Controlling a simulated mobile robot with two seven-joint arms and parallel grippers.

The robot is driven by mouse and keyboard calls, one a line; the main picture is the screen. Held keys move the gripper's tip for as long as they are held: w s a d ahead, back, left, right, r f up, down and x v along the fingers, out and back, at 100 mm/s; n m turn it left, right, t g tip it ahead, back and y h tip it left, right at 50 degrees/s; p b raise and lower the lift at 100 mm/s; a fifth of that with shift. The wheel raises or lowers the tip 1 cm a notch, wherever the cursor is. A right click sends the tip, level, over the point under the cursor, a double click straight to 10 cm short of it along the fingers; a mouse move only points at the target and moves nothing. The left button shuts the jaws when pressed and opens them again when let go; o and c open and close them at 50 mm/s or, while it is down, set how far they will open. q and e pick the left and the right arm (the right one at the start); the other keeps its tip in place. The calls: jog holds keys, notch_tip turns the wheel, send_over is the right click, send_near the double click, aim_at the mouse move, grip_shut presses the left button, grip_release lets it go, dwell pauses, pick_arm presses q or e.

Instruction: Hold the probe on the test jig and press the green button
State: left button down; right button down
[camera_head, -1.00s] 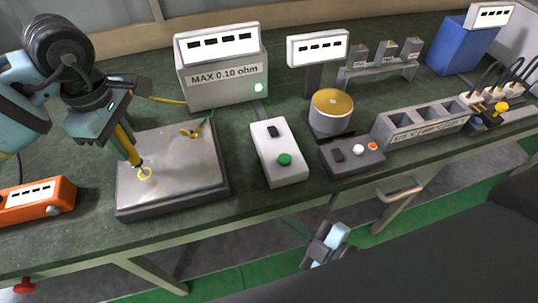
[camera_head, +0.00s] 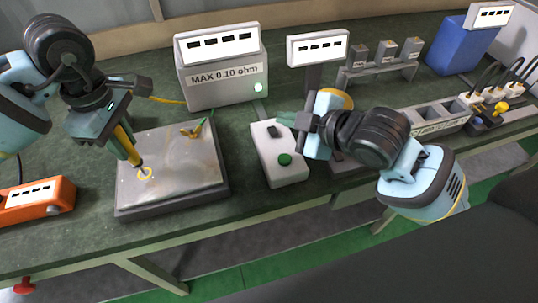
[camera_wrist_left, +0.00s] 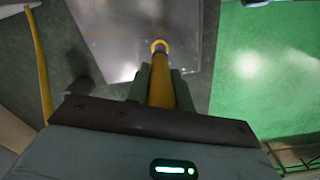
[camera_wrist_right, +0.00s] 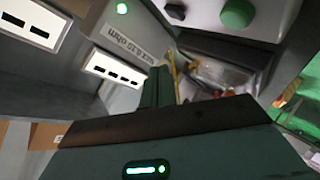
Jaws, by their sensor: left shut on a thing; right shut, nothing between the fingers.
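My left gripper (camera_head: 120,136) is shut on the yellow probe (camera_head: 127,148), also visible in the left wrist view (camera_wrist_left: 161,85). The probe tilts down to the metal plate of the test jig (camera_head: 190,165), its dark tip at the yellow ring (camera_head: 145,173). Exact contact is hard to tell. The white button box (camera_head: 292,177) stands right of the jig, with a green button (camera_head: 285,159) and a dark switch. My right gripper (camera_head: 287,119) is shut and empty, above the far part of this box. The green button shows at the top of the right wrist view (camera_wrist_right: 237,13).
The grey meter (camera_head: 225,88) marked MAX 0.10 ohm stands behind, its green lamp (camera_head: 258,87) lit. A display on a post (camera_head: 317,48) stands close behind my right gripper. An orange device (camera_head: 35,203) sits at left. My right arm partly covers the gold-topped cylinder and control box.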

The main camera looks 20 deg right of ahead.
aim_at(290, 160)
jog(key=s+r+n+g, duration=0.1)
jog(key=s+r+g, duration=0.1)
jog(key=s+r+n+g, duration=0.1)
jog(key=r+g, duration=0.1)
jog(key=shift+s+a, duration=0.15)
jog(key=shift+s, duration=0.2)
jog(key=shift+f, duration=4.4)
jog(key=shift+f, duration=0.15)
jog(key=shift+w+f, duration=0.1)
jog(key=shift+f, duration=0.2)
